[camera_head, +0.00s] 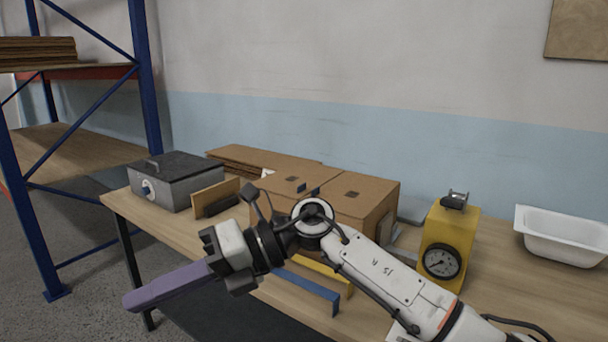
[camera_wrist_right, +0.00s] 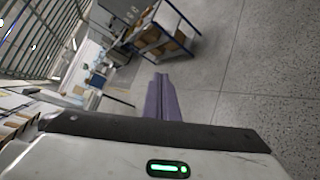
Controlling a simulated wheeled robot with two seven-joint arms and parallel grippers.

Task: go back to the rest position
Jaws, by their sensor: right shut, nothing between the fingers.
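My right gripper (camera_head: 168,285) reaches across the head view from the lower right, over the front edge of the table. Its long purple fingers are shut together with nothing between them and point to the lower left. The purple fingers also show in the right wrist view (camera_wrist_right: 162,100), with open floor beyond them. My left gripper is not in view.
The wooden table (camera_head: 515,300) holds a grey lidded box (camera_head: 175,180), cardboard boxes (camera_head: 368,195), a yellow gauge device (camera_head: 450,240) and a white tub (camera_head: 562,238). Blue and yellow strips lie behind my arm. A blue-framed shelf (camera_head: 145,80) stands left. Floor shows at lower left.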

